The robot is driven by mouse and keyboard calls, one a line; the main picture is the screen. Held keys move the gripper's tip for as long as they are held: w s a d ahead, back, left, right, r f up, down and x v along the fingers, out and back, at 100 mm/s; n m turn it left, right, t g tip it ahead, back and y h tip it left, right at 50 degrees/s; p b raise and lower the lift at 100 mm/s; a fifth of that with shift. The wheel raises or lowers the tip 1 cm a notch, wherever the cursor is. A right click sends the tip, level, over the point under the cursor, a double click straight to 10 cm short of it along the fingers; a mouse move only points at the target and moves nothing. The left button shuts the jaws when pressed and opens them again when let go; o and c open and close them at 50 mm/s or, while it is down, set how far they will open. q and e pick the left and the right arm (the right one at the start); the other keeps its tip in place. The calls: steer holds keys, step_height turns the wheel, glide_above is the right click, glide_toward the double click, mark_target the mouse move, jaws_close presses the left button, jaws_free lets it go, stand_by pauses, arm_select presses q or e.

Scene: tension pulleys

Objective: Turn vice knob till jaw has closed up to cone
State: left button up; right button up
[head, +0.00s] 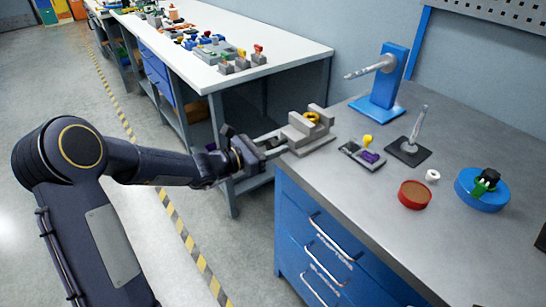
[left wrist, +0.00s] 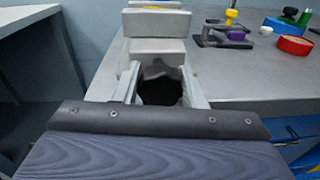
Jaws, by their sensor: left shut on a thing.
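The grey vice (head: 303,136) sits at the near left corner of the grey workbench. A yellow ring-shaped piece, seemingly the cone (head: 312,118), shows between its jaw blocks; only a thin yellow strip of it (left wrist: 155,9) shows in the left wrist view. Whether the jaw touches it cannot be told. My left gripper (head: 268,146) reaches in from the left at the vice's outer end and is shut on the vice knob. In the left wrist view the vice blocks (left wrist: 157,50) stand straight ahead. The knob is mostly hidden by my gripper. My right gripper is not in view.
A red round dish (head: 414,195) and a blue disc (head: 482,190) lie to the right. The near benchtop is clear.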

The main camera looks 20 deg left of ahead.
arm_select(q)
steer(key=m+b, duration=0.1)
steer(key=b, duration=0.1)
steer(key=m+b, duration=0.2)
steer(key=shift+s+f+b, duration=0.1)
steer(key=shift+f+b, duration=0.2)
steer(key=shift+b, duration=0.1)
steer(key=shift+r+m+y+b, duration=0.1)
steer(key=shift+m+y+b, duration=0.2)
steer(key=shift+m+b, duration=0.35)
steer(key=o, duration=0.7)
steer(key=shift+r, duration=0.1)
